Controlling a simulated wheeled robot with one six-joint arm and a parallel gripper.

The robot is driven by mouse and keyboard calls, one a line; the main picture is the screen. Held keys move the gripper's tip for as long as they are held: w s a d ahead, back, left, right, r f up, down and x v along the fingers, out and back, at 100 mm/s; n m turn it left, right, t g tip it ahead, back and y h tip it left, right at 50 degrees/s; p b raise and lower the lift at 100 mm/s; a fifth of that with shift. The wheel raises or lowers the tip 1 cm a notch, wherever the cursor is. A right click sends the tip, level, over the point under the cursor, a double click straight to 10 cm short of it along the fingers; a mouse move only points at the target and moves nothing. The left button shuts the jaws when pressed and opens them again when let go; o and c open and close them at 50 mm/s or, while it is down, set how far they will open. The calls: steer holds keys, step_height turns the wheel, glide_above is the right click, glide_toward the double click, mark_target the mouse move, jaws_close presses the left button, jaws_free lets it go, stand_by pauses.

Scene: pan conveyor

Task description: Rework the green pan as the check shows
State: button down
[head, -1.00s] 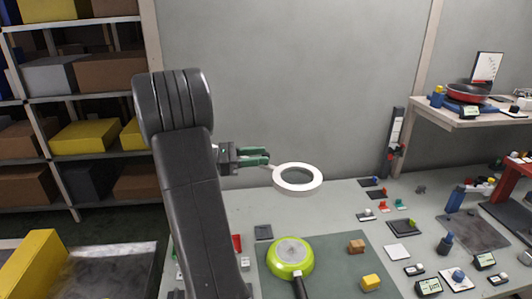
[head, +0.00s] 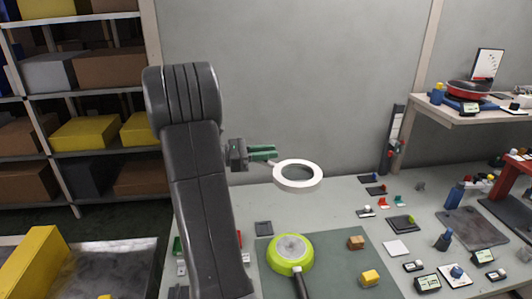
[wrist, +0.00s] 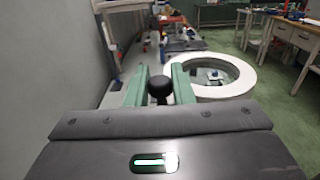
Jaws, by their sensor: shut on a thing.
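The green pan (head: 272,256) lies on a dark grey mat (head: 336,250) on the worktable, its round grey face (head: 292,247) up and its black handle (head: 302,287) toward me. My gripper (head: 272,152) is raised above the table, behind the pan. In the wrist view my gripper (wrist: 161,88) has its green fingers shut on a black knob (wrist: 159,87). A white ring (head: 297,186) is held at the fingertips, above the table; it also shows just beyond the fingers in the wrist view (wrist: 236,88). How knob and ring join is unclear.
A brown block (head: 356,243) and a yellow block (head: 369,278) sit right of the pan. Several small parts, tiles and displays crowd the table's right side. A red pan (head: 478,88) stands on a raised shelf (head: 440,118). A grey wall is close behind; box shelves stand left.

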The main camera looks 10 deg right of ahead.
steer(key=w+d+n+t+y+b, duration=0.1)
steer(key=w+d+n+t, duration=0.3)
steer(key=w, duration=0.8)
steer(key=w+d+n+t+y+b, duration=0.1)
steer(key=w+d+n+t+y, duration=0.2)
steer(key=w, duration=0.9)
steer(key=d+t, duration=0.3)
steer(key=t, duration=0.1)
steer(key=shift+w+d+r+n+b, duration=0.25)
steer(key=shift+w+d+n+b, duration=0.1)
steer(key=shift+w+n, duration=0.05)
steer(key=c, duration=1.6)
jaws_free()
steer(key=shift+r, duration=0.1)
steer(key=shift+o, duration=1.4)
steer(key=shift+w+f, duration=0.3)
steer(key=shift+w, duration=0.1)
steer(key=shift+s, duration=0.15)
steer(key=b+v, duration=0.3)
steer(key=v, duration=1)
steer(key=shift+s+a, duration=0.25)
steer(key=shift+s, duration=0.05)
